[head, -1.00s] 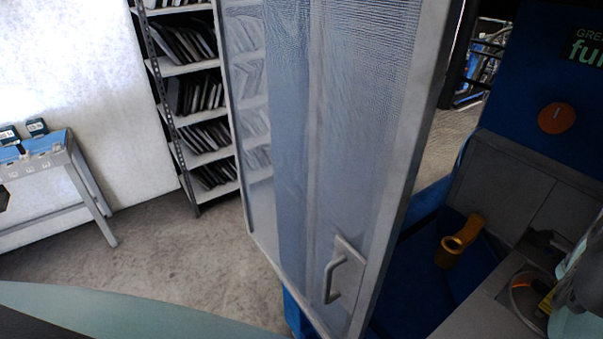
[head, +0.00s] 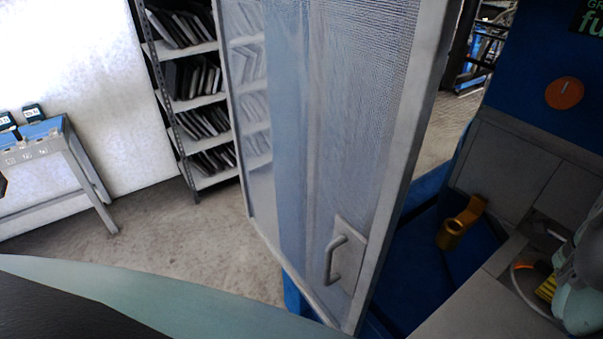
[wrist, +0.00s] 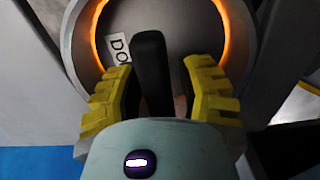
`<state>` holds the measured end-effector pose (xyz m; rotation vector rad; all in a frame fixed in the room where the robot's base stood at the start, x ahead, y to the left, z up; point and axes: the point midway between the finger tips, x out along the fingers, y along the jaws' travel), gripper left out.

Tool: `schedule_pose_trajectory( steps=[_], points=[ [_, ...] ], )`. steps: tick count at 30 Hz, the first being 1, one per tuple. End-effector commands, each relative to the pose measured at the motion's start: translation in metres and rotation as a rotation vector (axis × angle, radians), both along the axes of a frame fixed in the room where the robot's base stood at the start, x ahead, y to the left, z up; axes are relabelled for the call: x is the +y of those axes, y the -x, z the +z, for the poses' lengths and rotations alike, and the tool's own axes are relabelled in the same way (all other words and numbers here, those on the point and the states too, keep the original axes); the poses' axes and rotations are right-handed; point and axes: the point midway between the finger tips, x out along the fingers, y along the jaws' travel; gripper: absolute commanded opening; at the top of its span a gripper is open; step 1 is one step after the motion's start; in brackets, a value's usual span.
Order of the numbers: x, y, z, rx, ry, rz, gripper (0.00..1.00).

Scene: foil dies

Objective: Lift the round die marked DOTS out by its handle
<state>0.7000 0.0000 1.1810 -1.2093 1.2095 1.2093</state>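The round die (wrist: 192,25) shows in the wrist view as a grey disc with a glowing orange ring around it. A white label beginning "DO" (wrist: 118,48) is on its face; the rest of the label is hidden behind the handle. A black upright handle (wrist: 152,60) rises from the die. My gripper (wrist: 160,78), with yellow ribbed fingers, is open, one finger on each side of the handle, with narrow gaps showing. In the head view my gripper (head: 546,288) is at the lower right edge, beside part of the orange ring (head: 519,289).
A mesh door (head: 345,130) with a grey handle (head: 338,262) stands open in mid-view. Behind it is a shelf rack (head: 200,100). A small table (head: 60,150) stands far left.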

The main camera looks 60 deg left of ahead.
Motion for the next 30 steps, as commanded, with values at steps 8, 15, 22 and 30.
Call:
schedule_pose_trajectory(
  steps=[8, 15, 22, 30],
  points=[
    [0.000, 0.000, 0.000, 0.000, 0.000, -0.001, 0.06],
    [0.000, 0.000, 0.000, 0.000, 0.000, 0.000, 0.00],
    [0.000, 0.000, 0.001, 0.000, 0.000, 0.000, 0.00],
    [0.000, -0.001, 0.013, -0.002, 0.000, 0.001, 0.00]
  ],
)
